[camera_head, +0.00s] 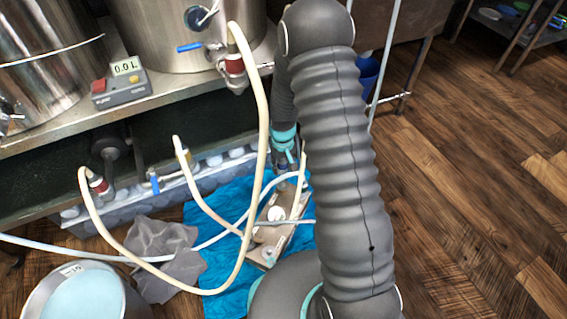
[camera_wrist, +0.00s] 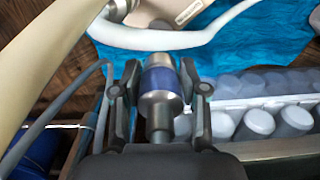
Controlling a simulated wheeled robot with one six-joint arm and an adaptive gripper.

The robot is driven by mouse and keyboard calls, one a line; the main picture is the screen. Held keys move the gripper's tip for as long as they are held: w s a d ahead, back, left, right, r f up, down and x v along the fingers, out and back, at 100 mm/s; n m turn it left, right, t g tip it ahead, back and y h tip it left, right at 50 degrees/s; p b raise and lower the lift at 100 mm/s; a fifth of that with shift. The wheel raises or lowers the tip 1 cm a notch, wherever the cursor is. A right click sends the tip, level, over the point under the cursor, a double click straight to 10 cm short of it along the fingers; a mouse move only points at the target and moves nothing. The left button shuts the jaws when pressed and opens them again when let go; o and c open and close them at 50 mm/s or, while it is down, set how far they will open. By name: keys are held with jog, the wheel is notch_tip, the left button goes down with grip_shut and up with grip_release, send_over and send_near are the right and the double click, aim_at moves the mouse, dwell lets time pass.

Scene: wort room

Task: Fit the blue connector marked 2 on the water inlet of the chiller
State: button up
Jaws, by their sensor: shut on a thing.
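In the wrist view my gripper (camera_wrist: 160,80) is shut on a metal connector with a blue band (camera_wrist: 161,84). No number can be read on it. The chiller (camera_head: 269,236) is a flat tan metal block on a blue cloth in the head view, with fittings and hoses at it. A tan body with a label (camera_wrist: 186,10), likely the chiller, shows at the top of the wrist view, apart from the connector. In the head view my gripper (camera_head: 286,165) is above the far end of the chiller, with the connector hard to make out. I cannot tell which fitting is the water inlet.
A pale hose (camera_head: 262,140) loops from the kettle valve (camera_head: 234,70) past the chiller. A white hose (camera_wrist: 170,40) crosses just beyond the connector. A crate of bottles (camera_wrist: 262,100) stands to its right. A grey cloth (camera_head: 158,250) and a bucket (camera_head: 84,293) lie left.

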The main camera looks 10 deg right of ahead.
aim_at(283, 183)
jog(key=shift+d+f+b, duration=0.1)
jog(key=shift+f+b, duration=1.55)
jog(key=shift+f, duration=1.35)
jog(key=shift+s, duration=0.1)
jog(key=shift+f, duration=1.25)
jog(key=o, duration=1.3)
jog(key=shift+o, duration=0.2)
